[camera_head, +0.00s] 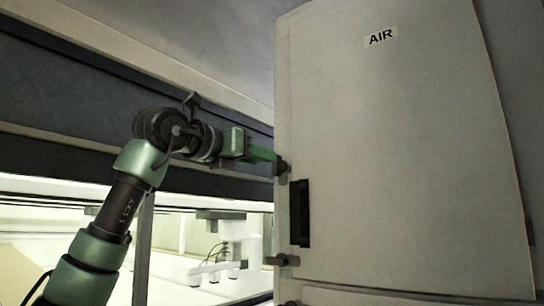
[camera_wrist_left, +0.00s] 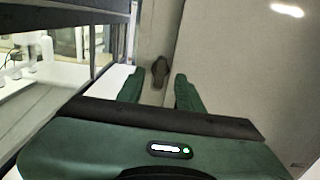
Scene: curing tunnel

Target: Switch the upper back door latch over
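The upper latch (camera_head: 281,168) is a small dark knob at the left edge of a pale door (camera_head: 400,150) labelled AIR. In the left wrist view the latch (camera_wrist_left: 160,72) shows just beyond the gap between my fingers. My left gripper (camera_head: 268,154) has green fingers and reaches from the left to the latch. In the wrist view the fingers of this gripper (camera_wrist_left: 160,92) stand apart with nothing between them. Whether a finger touches the latch I cannot tell. My right gripper is not in view.
A lower latch (camera_head: 283,260) sits on the same door edge. A black upright handle (camera_head: 300,213) is recessed in the door between the latches. Left of the door is a lit opening with white equipment (camera_head: 225,255) inside, under a dark horizontal beam (camera_head: 60,75).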

